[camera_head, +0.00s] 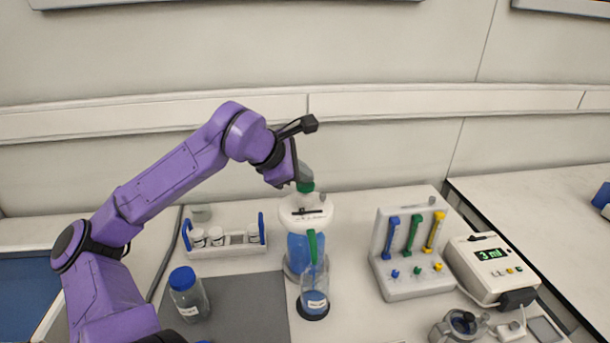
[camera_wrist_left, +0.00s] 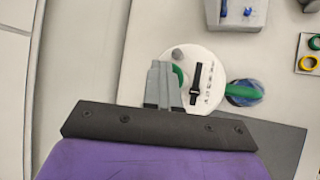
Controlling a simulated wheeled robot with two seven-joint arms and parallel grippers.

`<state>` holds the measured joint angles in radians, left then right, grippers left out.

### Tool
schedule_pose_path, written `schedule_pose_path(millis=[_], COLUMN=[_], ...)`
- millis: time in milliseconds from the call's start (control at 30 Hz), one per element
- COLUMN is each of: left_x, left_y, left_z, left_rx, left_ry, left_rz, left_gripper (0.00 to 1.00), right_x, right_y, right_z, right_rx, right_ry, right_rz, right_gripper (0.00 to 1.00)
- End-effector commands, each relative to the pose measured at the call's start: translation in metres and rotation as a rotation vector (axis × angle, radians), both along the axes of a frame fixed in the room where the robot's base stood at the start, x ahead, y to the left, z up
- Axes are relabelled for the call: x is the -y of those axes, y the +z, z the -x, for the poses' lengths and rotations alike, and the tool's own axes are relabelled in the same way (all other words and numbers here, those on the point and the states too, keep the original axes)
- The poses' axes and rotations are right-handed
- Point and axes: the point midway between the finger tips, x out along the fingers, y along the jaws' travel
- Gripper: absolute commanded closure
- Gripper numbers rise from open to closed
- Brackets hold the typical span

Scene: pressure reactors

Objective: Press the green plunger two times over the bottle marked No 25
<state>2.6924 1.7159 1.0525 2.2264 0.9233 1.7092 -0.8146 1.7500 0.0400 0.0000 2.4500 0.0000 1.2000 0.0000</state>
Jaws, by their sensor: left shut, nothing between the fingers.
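A white-topped dispenser (camera_head: 305,212) with a blue lower body stands at the middle of the bench. A green plunger (camera_head: 306,186) rises from its top; in the left wrist view the green plunger (camera_wrist_left: 178,75) shows partly behind my fingers. My left gripper (camera_head: 304,172) is shut and empty, with its fingertips at the plunger; I cannot tell whether they touch. In front stands a small vessel (camera_head: 314,299) with blue liquid and a label too small to read, under a green spout (camera_head: 313,246). A blue-capped bottle (camera_head: 188,294) stands left of it. My right gripper is not in view.
A rack (camera_head: 223,251) with small white jars stands at the back left. A stand (camera_head: 405,287) with blue, green and yellow pieces and a meter (camera_head: 490,270) reading 3 ml stand to the right. A grey mat (camera_head: 250,310) has bare room.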

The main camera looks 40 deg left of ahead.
Motion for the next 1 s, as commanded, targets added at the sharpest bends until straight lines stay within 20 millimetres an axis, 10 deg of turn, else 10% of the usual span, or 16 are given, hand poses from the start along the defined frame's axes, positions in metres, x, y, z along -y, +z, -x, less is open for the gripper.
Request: schedule_pose_path(millis=[1000], left_x=[0.000], left_y=[0.071], left_z=[0.000], left_rx=[0.001], left_ry=[0.001], left_rz=[-0.001], left_gripper=[1.00], right_x=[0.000], right_y=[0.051], right_z=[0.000], right_rx=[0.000], right_ry=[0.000], right_rz=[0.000], right_gripper=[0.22])
